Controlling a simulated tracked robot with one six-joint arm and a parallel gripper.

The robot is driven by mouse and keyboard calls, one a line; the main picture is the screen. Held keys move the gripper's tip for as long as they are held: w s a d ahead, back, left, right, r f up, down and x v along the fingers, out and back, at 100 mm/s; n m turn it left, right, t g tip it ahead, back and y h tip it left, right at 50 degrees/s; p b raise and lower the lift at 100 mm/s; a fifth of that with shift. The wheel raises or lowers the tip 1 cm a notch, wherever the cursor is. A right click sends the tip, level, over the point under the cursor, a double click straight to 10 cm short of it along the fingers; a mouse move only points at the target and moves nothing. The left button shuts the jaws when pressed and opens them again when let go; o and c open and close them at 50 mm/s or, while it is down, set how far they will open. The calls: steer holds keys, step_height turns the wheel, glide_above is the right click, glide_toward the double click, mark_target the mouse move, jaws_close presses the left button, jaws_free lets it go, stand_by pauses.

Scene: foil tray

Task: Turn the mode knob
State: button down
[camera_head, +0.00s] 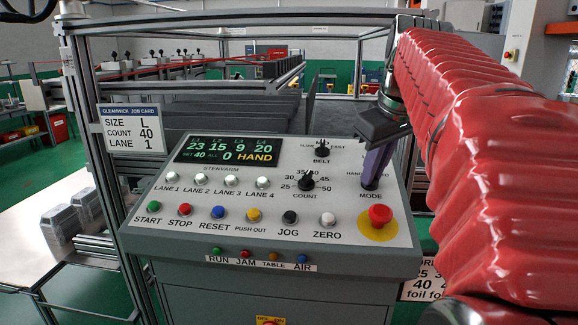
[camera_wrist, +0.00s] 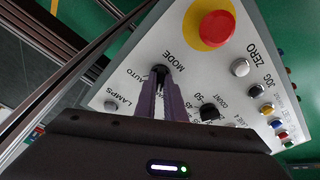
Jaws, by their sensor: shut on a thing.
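The mode knob (camera_wrist: 159,71) is a small black knob on the sloping control panel, above the word MODE. In the wrist view it sits between the tips of my gripper's purple fingers (camera_wrist: 160,88), which are shut on it. In the head view my gripper (camera_head: 371,182) reaches down to the panel's right side, and its fingers hide the knob and part of the mode lettering. The word AUTO shows beside the knob in the wrist view. The knob's pointer direction cannot be seen. The display (camera_head: 229,150) reads HAND.
A red emergency button (camera_head: 380,214) on a yellow disc stands just below the knob. The count knob (camera_head: 306,183) and belt knob (camera_head: 322,149) lie to the left. A row of coloured buttons, with a white ZERO button (camera_head: 327,219), runs along the lower panel. A job card (camera_head: 132,127) hangs at left.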

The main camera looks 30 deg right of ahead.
stand_by(0.3)
steer(key=c, duration=1.8)
jaws_free()
steer(key=shift+c, duration=0.2)
steer(key=shift+r, duration=0.1)
steer(key=v, duration=1.3)
steer(key=shift+s+r, duration=0.2)
steer(key=shift+s, duration=0.05)
steer(key=shift+s+a, duration=0.1)
steer(key=shift+s, duration=0.05)
